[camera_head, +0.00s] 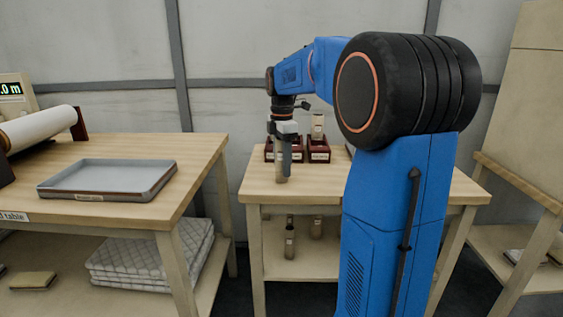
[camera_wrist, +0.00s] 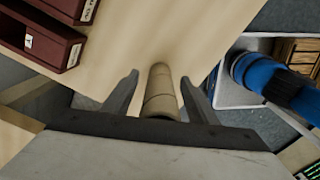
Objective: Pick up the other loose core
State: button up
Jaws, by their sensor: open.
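A tan cylindrical core (camera_wrist: 160,90) stands on the wooden table, between the two fingers of my gripper (camera_wrist: 160,95) in the wrist view. A gap shows on each side of it, so the fingers look apart from it. In the head view my gripper (camera_head: 284,160) points down over the left front part of the middle table, and the core (camera_head: 281,172) shows below it, partly hidden by the fingers. Another core (camera_head: 318,127) stands upright in the right-hand dark red holder at the back of that table.
Two dark red labelled holders (camera_head: 318,150) stand at the back of the middle table (camera_head: 262,188). Several small cylinders (camera_head: 290,238) stand on its lower shelf. The left table holds a grey tray (camera_head: 107,178) and a white roll (camera_head: 38,128). Folded quilted wadding (camera_head: 150,257) lies below.

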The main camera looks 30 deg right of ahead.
jog(key=c, duration=1.1)
jog(key=shift+r, duration=0.15)
